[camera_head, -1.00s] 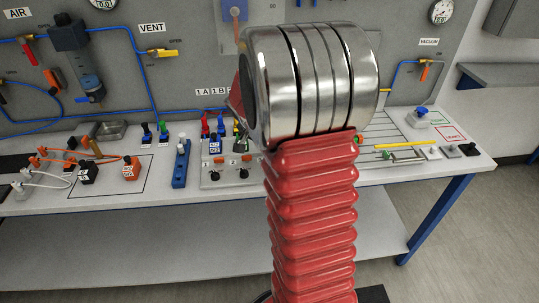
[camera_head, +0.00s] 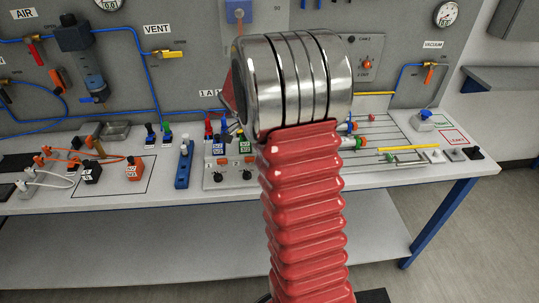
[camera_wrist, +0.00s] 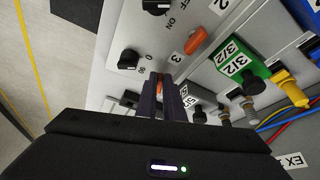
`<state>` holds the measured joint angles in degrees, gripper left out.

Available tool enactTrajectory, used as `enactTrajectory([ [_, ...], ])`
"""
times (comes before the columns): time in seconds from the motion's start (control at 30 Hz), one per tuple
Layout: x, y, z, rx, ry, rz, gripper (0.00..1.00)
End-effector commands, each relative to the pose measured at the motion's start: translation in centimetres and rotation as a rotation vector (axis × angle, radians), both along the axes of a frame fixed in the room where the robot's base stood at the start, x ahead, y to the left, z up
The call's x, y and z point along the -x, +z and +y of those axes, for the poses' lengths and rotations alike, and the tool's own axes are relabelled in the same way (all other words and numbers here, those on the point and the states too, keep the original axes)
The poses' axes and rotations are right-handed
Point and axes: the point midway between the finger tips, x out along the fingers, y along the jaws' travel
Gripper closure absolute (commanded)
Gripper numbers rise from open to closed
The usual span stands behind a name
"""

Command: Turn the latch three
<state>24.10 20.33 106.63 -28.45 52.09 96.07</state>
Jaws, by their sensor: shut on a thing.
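In the wrist view, my gripper (camera_wrist: 166,98) has its two dark fingers close together on a small orange latch (camera_wrist: 159,86), of which only a thin part shows between them. A label "3" (camera_wrist: 177,58) lies just above the fingers on a white panel (camera_wrist: 182,18). Another orange latch (camera_wrist: 198,40) sits apart from the fingers, up and to the right of that label. In the head view, the panel (camera_head: 207,180) stands on the bench, partly behind my red and silver arm. My gripper and the held latch are hidden there.
Black knobs (camera_wrist: 128,59) sit left of the latches in the wrist view. A green 3/2 valve (camera_wrist: 238,58) and a yellow hose fitting (camera_wrist: 290,88) stand close on the right. In the head view, a blue stand (camera_head: 184,165) is left of the panel on the bench (camera_head: 100,208).

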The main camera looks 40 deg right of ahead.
Motion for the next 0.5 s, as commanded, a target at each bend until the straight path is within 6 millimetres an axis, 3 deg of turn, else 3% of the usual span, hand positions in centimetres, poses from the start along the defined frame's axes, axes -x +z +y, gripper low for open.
enactTrajectory([
  [0.1, -0.48, 0.02, 0.20, -0.002, 0.006, -0.011, 1.00],
  [0.13, -0.47, 0.02, 0.19, -0.002, 0.006, -0.011, 0.92],
  [0.3, -0.38, 0.03, 0.13, -0.001, 0.006, -0.010, 0.80],
  [0.4, -0.34, 0.04, 0.07, 0.000, 0.006, -0.009, 0.73],
  [0.5, -0.34, 0.05, 0.01, 0.001, 0.005, -0.009, 0.73],
])
